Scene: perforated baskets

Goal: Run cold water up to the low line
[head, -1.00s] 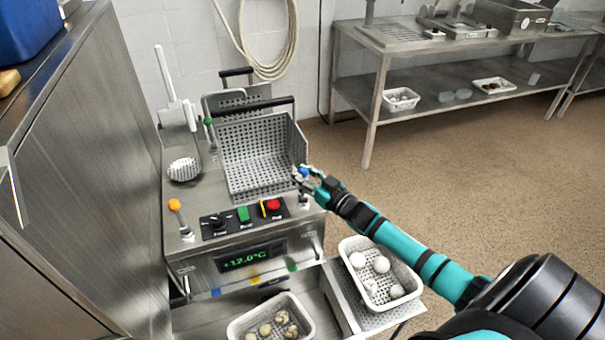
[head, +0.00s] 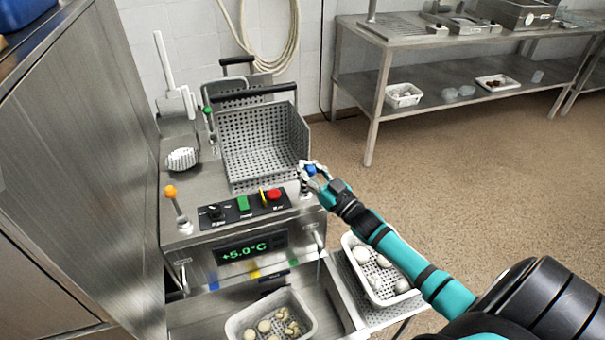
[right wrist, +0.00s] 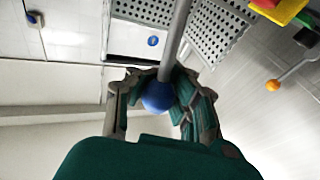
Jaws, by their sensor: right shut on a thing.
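The blue knob (head: 310,169) tops a metal lever at the right front of the steel machine (head: 240,222). My right gripper (head: 313,174) is shut on this knob; in the right wrist view the blue knob (right wrist: 158,96) sits between the fingers, with its metal stem running up past them. The green display (head: 241,251) on the machine's front reads +5.0°C. A perforated basket (head: 262,143) stands in the machine's top and hides the inside of the well, so I see no water or level line. My left gripper is out of view.
An orange-knobbed lever (head: 171,192) and a panel with green and red buttons (head: 245,207) are left of my gripper. White baskets (head: 355,262) with round items stand below. A tall steel cabinet (head: 75,160) bounds the left; open floor lies right.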

